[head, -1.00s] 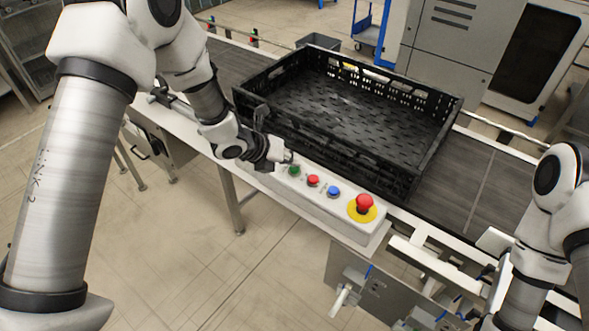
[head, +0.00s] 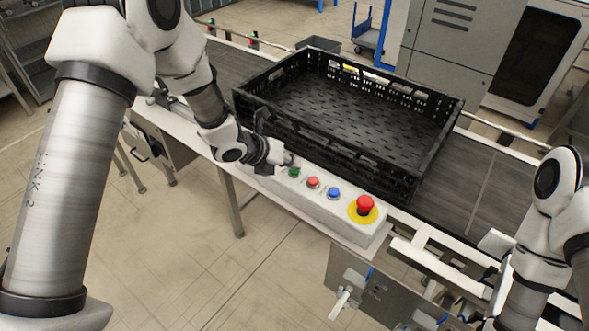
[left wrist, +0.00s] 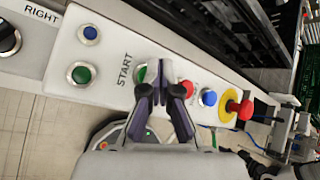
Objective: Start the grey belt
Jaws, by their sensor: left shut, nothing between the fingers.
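A long pale control box (head: 335,217) runs along the front of the grey belt (head: 470,190). On it are a green button (head: 294,172), a small red button (head: 313,182), a blue button (head: 334,193) and a red mushroom button on a yellow disc (head: 364,208). My left gripper (head: 290,159) is shut and empty, just by the green button. In the left wrist view the gripper (left wrist: 161,92) hangs over the box, and its fingers partly cover the green button (left wrist: 141,73) beside the word START. Contact cannot be told. My right gripper is not visible.
A black crate (head: 420,165) stands on the belt behind the box, close to my left gripper. The left wrist view also shows another green button (left wrist: 82,74), another blue button (left wrist: 90,32) and a black knob (left wrist: 8,38) under the word RIGHT. A grey machine (head: 455,55) stands behind.

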